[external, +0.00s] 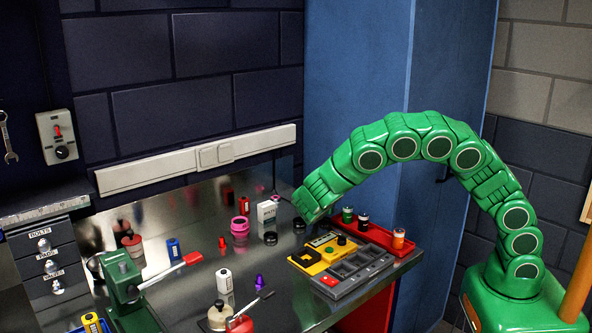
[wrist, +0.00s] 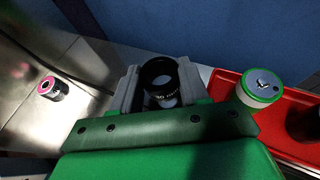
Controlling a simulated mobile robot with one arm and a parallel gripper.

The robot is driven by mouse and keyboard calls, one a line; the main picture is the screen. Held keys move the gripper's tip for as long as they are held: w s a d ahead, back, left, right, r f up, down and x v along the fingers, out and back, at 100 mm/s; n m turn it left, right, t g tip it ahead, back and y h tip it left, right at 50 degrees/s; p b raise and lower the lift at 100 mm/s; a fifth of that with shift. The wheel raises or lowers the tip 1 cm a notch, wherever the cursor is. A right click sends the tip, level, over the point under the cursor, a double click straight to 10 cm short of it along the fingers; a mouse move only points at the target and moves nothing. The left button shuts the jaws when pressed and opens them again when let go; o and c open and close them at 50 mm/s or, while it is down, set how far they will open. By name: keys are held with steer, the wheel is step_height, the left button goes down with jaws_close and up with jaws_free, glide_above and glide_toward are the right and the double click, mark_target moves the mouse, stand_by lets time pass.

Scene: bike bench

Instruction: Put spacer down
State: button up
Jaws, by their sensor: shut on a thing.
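The spacer looks to be the black ring (wrist: 143,76) in the wrist view, between the two grey fingers of my gripper (wrist: 160,82). My gripper is shut on it, and the ring's open mouth faces the camera. A dark band with small pale lettering shows at the ring's lower side. In the external view my gripper (external: 303,214) is low over the back right of the metal bench (external: 190,222). A black ring (external: 299,224) shows just under it; I cannot tell there whether it is the held one. Contact with the bench is hidden.
A red tray (external: 378,234) with several capped jars is right of my gripper; a green-rimmed jar (wrist: 261,88) is close in the wrist view. A grey organizer (external: 362,267) lies in front. A white box (external: 267,212), magenta part (external: 240,226) and another black ring (external: 270,238) are left.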

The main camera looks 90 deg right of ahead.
steer(key=shift+f, duration=0.85)
steer(key=shift+f, duration=0.2)
steer(key=o, duration=1.1)
steer(key=shift+c, duration=0.2)
steer(key=shift+r, duration=0.15)
